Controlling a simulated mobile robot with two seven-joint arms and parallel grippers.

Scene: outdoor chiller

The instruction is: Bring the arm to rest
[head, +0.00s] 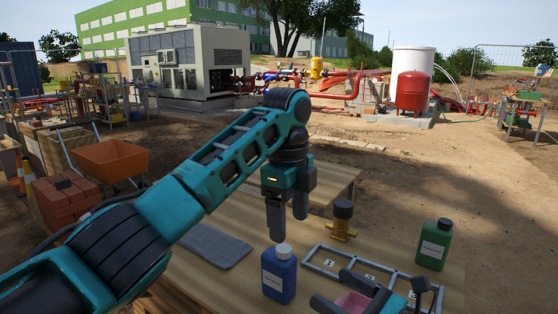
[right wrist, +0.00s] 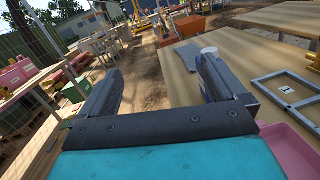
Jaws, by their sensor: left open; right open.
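My left arm reaches in from the left in the head view. Its gripper (head: 288,220) points down above the wooden table, open and empty, its fingertips just above and behind the white-capped blue bottle (head: 279,277). Whether a finger touches the cap is hard to tell. My right gripper (head: 336,289) is low at the table's front, partly cut off by the frame edge. In the right wrist view its two fingers (right wrist: 160,85) stand wide apart with nothing between them.
The table (head: 220,285) carries a grey mat (head: 213,245), a yellow fitting with a dark top (head: 342,222), a numbered frame (head: 318,265) and a green bottle (head: 434,246). A pink container (head: 352,302) is by my right gripper. An orange wheelbarrow (head: 110,160) stands left.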

